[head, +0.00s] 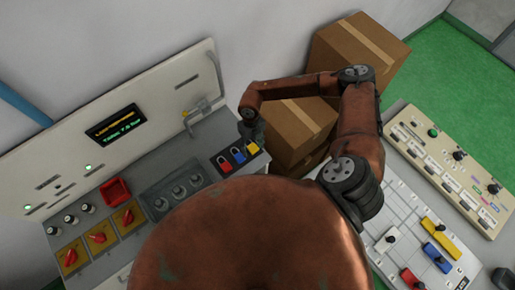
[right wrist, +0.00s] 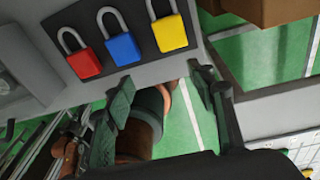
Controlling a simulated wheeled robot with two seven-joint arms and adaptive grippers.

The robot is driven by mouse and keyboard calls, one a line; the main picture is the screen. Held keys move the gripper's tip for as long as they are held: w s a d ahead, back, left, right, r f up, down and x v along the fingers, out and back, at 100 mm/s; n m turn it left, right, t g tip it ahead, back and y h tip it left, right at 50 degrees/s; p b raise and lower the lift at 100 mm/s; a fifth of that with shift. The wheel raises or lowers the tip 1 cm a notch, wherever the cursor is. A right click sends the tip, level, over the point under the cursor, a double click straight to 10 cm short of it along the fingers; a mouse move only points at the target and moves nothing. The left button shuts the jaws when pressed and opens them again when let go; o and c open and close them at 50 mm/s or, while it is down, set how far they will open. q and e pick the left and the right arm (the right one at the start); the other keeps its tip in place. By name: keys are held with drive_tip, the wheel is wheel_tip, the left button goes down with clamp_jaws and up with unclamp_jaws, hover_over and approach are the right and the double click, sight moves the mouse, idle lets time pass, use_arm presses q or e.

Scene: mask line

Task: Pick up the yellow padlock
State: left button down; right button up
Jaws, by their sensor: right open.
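The yellow padlock (head: 252,149) sits at the right end of a row of three padlocks on a dark plate at the console's right end. In the right wrist view the yellow padlock (right wrist: 171,34) shows its body and grey shackle, near the top of the picture. My right gripper (head: 251,130) is right by it in the head view, partly covering that area. In the right wrist view my right gripper (right wrist: 163,88) is open and empty, with the yellow padlock beyond the fingertips, apart from them. My left gripper is not in view.
A blue padlock (right wrist: 123,49) and a red padlock (right wrist: 84,63) stand close beside the yellow one. Cardboard boxes (head: 299,128) are stacked just right of the console. A panel with coloured blocks (head: 436,250) is at the lower right. Green floor (head: 440,75) lies beyond.

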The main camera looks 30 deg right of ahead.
sight(252, 146)
drive_tip(key=w, duration=0.1)
drive_tip(key=w+d+r+t, duration=0.1)
drive_tip(key=w, duration=0.1)
drive_tip(key=shift+w+d+r+n+h, duration=0.1)
drive_tip(key=shift+d+r+n+h, duration=0.05)
drive_tip(key=shift+d+n+h, duration=0.2)
drive_tip(key=shift+w+d+f+t, duration=0.1)
drive_tip(key=shift+w+f+t, duration=0.05)
drive_tip(key=shift+f+t, duration=0.15)
wheel_tip(252, 146, down, 6)
drive_tip(key=shift+f+p, duration=0.1)
drive_tip(key=shift+p, duration=1)
drive_tip(key=shift+f, duration=0.35)
drive_tip(key=c, duration=1.2)
drive_tip(key=shift+c, duration=0.2)
